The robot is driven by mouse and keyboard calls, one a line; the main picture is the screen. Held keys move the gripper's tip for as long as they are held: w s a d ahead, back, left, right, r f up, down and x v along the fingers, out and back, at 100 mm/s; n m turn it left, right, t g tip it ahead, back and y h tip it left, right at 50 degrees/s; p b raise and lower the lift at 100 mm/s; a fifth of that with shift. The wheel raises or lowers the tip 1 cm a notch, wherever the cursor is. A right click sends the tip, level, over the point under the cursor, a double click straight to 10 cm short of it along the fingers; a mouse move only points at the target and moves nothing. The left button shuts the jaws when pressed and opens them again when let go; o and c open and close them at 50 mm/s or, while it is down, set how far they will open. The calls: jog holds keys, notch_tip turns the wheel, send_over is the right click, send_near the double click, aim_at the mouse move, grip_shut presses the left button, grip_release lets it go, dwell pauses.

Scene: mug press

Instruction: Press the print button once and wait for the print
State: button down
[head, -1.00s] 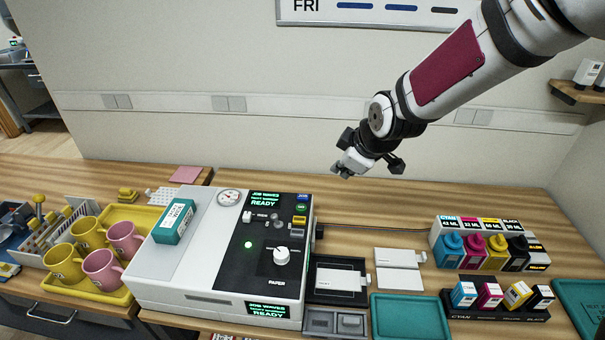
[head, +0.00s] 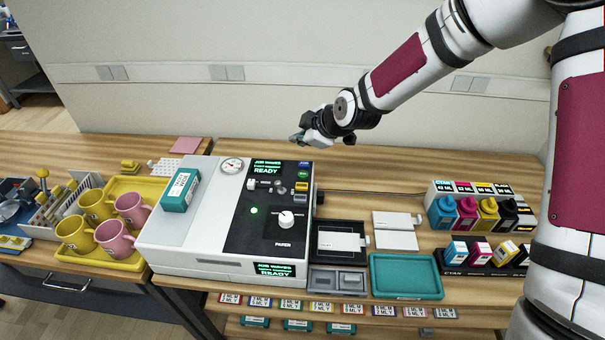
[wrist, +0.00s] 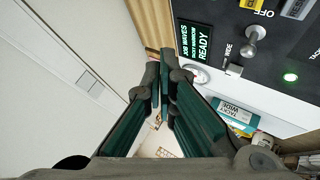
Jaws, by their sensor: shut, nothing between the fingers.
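The press (head: 205,235) is a white machine with a black control panel (head: 245,215). Its screens (head: 268,168) read READY in green, and the upper screen (wrist: 195,45) also shows in the wrist view. A column of small coloured buttons runs down the panel's right edge: blue (head: 303,165), green (head: 303,175) and yellow (head: 301,187). Their labels are too small to read, so I cannot tell which is print. A green light (head: 254,211) glows on the panel. My gripper (head: 297,138) is shut and empty, above the panel's far edge, apart from the buttons. Its closed fingers (wrist: 160,80) fill the wrist view's middle.
A teal box (head: 181,190) lies on the press. Yellow and pink mugs stand in a yellow tray (head: 150,188) at left. Right of the press are a black paper tray (head: 322,256), a teal tray (head: 404,290) and ink bottles (head: 467,212). The wall (head: 200,100) is behind.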

aim_at(301, 176)
jog(key=shift+f+b, duration=1.55)
jog(key=shift+f, duration=2.85)
jog(key=shift+f, duration=0.15)
jog(key=shift+f, duration=0.25)
jog(key=shift+f+b, duration=0.35)
jog(key=shift+f, duration=0.15)
jog(key=shift+r, duration=0.15)
jog(key=shift+r+p, duration=0.35)
jog(key=shift+r, duration=0.4)
jog(key=shift+r+p, duration=0.95)
jog(key=shift+r, duration=1.6)
jog(key=shift+d, duration=0.1)
